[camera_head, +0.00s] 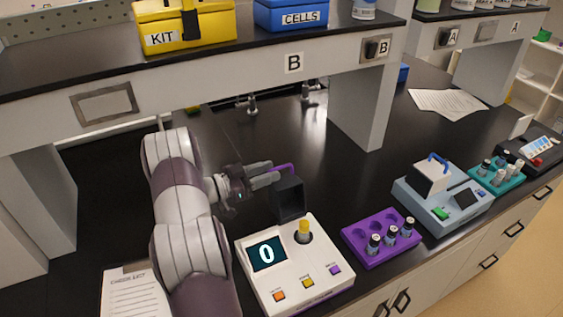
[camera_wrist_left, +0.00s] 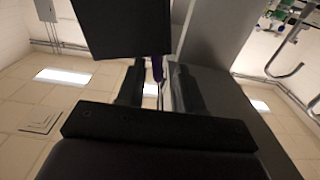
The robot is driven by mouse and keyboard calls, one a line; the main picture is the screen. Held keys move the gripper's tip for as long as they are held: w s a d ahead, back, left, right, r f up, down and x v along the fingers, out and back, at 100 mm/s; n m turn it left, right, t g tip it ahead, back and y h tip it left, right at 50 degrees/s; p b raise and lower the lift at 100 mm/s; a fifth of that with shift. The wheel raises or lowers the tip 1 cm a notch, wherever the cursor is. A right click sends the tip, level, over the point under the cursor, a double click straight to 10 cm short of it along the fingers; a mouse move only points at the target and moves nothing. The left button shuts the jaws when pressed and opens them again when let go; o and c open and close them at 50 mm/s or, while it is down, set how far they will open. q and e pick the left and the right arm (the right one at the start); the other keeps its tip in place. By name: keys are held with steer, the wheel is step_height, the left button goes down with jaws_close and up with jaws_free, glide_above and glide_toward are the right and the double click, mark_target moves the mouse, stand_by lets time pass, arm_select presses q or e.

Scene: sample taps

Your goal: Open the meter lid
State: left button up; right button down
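The white meter (camera_head: 292,265) stands near the front edge, its screen reading 0. Its dark lid (camera_head: 289,198) is raised upright at the back, and the well with a yellow-capped vial (camera_head: 304,231) is uncovered. A purple handle (camera_head: 284,167) is on the lid. My left gripper (camera_head: 268,173) is at the handle, behind and left of the lid. In the left wrist view the purple handle (camera_wrist_left: 157,68) shows between the two fingers (camera_wrist_left: 156,88), with a gap beside it, under the dark lid (camera_wrist_left: 122,28). My right gripper is not in view.
A purple rack (camera_head: 381,238) with several vials stands right of the meter, then a grey-blue device (camera_head: 441,196) and a teal rack (camera_head: 496,174). A clipboard (camera_head: 135,291) lies at the left. The shelf (camera_head: 220,75) spans above. The bench behind the lid is clear.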

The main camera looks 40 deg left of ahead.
mark_target(280, 168)
arm_select(q)
steer(key=x, duration=0.3)
steer(key=shift+d+r+p, duration=0.15)
steer(key=shift+r+p, duration=0.05)
steer(key=shift+p, duration=0.15)
steer(key=shift+w+d, duration=0.1)
steer(key=shift+w, duration=0.2)
steer(key=shift+w+f, duration=0.15)
steer(key=shift+w, duration=0.05)
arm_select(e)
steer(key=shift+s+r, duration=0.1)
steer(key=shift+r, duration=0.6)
arm_select(q)
jaws_close()
steer(key=shift+d, duration=0.1)
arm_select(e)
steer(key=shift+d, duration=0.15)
